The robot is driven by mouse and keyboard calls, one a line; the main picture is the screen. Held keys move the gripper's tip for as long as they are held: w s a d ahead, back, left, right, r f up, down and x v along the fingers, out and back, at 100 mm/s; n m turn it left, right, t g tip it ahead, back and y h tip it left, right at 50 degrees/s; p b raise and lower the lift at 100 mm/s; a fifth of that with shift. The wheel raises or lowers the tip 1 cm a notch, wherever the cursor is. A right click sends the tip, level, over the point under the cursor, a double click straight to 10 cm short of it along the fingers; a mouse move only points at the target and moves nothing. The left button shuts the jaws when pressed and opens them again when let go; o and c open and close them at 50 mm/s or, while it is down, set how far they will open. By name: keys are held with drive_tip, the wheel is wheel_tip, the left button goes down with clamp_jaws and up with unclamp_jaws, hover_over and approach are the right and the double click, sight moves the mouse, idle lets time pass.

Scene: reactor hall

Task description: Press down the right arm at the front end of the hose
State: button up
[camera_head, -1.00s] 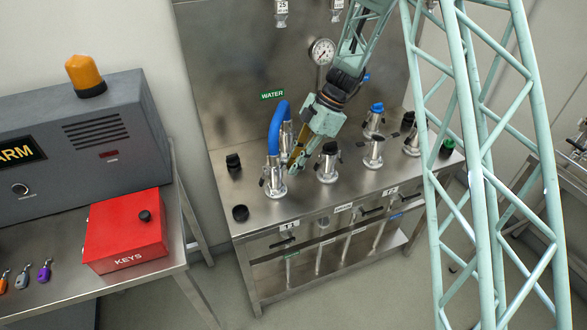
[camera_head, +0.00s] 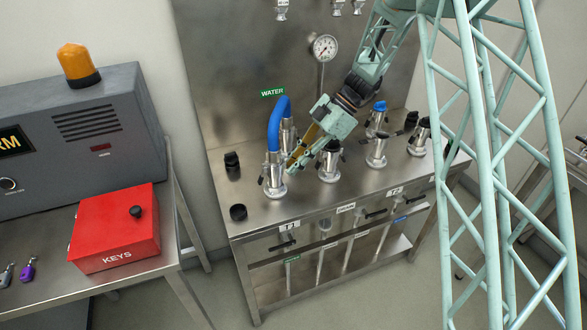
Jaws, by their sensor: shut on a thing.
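The blue hose (camera_head: 274,125) arches between two metal couplings on the steel bench, in front of the wall panel below the green WATER sign (camera_head: 272,93). Its front end sits in the front-left coupling (camera_head: 273,178). My gripper (camera_head: 293,165) is just right of that coupling, fingertips pointing down and left, level with its upper part. The small right arm of the coupling is largely hidden by the fingers. The jaws look close together at the tips; whether they touch the arm cannot be made out.
Black-capped (camera_head: 330,162) and steel couplings (camera_head: 376,152) stand close to the right of my gripper. A pressure gauge (camera_head: 324,47) is on the panel. A red KEYS box (camera_head: 116,228) sits on the left table.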

drive_tip(key=shift+s+f+g+y+b, duration=0.15)
drive_tip(key=shift+f+g+y+b, duration=0.15)
drive_tip(key=shift+b, duration=0.35)
drive_tip(key=shift+r, duration=0.1)
drive_tip(key=o, duration=0.8)
drive_tip(key=shift+r, duration=0.1)
drive_tip(key=shift+o, duration=0.2)
drive_tip(key=shift+r, duration=0.1)
drive_tip(key=v, duration=1.1)
drive_tip(key=shift+d+r, duration=0.2)
drive_tip(key=shift+d, duration=0.15)
